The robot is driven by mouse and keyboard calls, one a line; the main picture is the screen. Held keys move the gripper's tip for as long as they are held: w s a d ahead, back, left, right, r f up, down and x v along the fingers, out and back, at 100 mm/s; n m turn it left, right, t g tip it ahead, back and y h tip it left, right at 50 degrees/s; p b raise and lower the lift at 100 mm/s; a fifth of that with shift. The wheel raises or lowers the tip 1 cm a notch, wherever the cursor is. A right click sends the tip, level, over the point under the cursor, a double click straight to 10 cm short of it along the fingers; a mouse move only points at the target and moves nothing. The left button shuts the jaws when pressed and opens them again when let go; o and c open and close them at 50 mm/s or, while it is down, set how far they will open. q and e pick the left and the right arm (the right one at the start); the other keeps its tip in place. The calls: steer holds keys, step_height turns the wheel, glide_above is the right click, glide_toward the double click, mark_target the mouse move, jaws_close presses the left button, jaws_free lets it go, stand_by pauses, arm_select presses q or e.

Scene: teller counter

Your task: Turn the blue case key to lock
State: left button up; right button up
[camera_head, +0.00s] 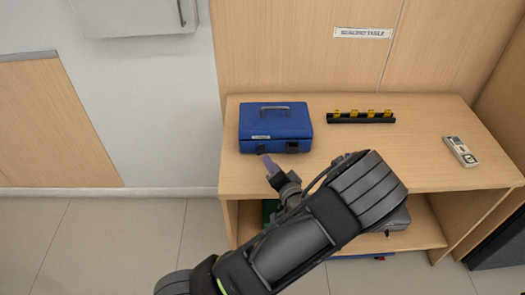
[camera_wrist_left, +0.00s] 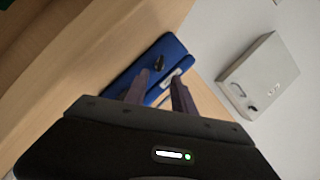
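The blue case (camera_head: 275,122) is shut on the counter, with a grey handle on its lid and dark fittings on its front. In the left wrist view the blue case (camera_wrist_left: 168,45) lies beyond my fingers, and a small dark knob-like piece, perhaps the key (camera_wrist_left: 159,62), shows on it. My left gripper (camera_head: 267,160) is just in front of the case's front edge. In the left wrist view the fingers of my left gripper (camera_wrist_left: 160,79) stand apart with nothing clearly between them; contact with the case cannot be told. My right gripper is not in view.
A black rack (camera_head: 361,118) with several yellow pieces stands right of the case. A pale handheld device (camera_head: 461,151) lies at the counter's right. The wooden counter (camera_head: 420,110) is clear between them. A white wall box (camera_head: 135,14) hangs at upper left. Items sit on the shelf below.

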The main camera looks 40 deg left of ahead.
mark_target(263, 153)
arm_select(q)
steer(key=p+x, duration=0.1)
steer(key=x, duration=0.7)
jaws_close()
stand_by(0.3)
stand_by(0.3)
